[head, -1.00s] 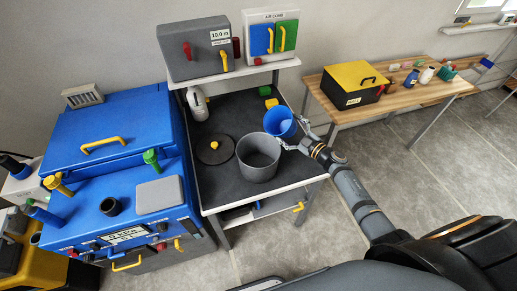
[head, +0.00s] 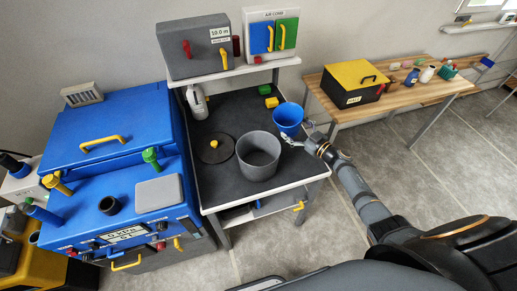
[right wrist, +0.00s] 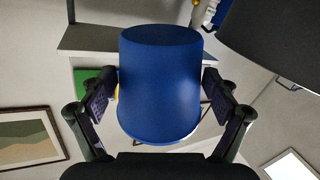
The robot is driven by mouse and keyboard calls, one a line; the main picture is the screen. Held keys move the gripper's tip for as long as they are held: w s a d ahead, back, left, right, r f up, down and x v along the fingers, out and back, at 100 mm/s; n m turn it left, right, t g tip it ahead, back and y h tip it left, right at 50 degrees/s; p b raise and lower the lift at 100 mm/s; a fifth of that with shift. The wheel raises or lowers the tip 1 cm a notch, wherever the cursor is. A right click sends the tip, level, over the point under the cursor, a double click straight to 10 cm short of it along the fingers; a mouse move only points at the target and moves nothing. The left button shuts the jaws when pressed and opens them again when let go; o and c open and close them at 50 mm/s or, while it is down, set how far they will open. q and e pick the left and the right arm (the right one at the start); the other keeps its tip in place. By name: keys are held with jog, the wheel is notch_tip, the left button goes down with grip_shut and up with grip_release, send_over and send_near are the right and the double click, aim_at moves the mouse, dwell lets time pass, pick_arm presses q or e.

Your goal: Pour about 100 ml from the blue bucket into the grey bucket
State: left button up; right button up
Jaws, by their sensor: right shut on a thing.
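The blue bucket (head: 288,119) is held in my right gripper (head: 298,133), just behind and to the right of the grey bucket. It looks close to upright, and its open top shows in the head view. In the right wrist view the blue bucket (right wrist: 160,85) sits between the two fingers of my right gripper (right wrist: 160,100). The grey bucket (head: 258,158) stands upright on the dark bench top, its mouth open. The two buckets look apart. I cannot make out the water level in either. My left gripper is not in view.
The bench top (head: 230,115) carries a dark round lid (head: 214,150) with a yellow knob, a white jug (head: 197,102) and small yellow and green blocks. A blue machine (head: 120,190) stands at the left. A wooden table (head: 430,88) stands at the right.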

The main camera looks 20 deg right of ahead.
notch_tip(320, 180, down, 6)
jog(key=d+m+b, duration=0.1)
jog(key=m+b, duration=0.1)
jog(key=b, duration=0.2)
jog(key=shift+w+m+b, duration=0.25)
jog(key=shift+m+b, duration=0.05)
jog(key=shift+b, duration=0.1)
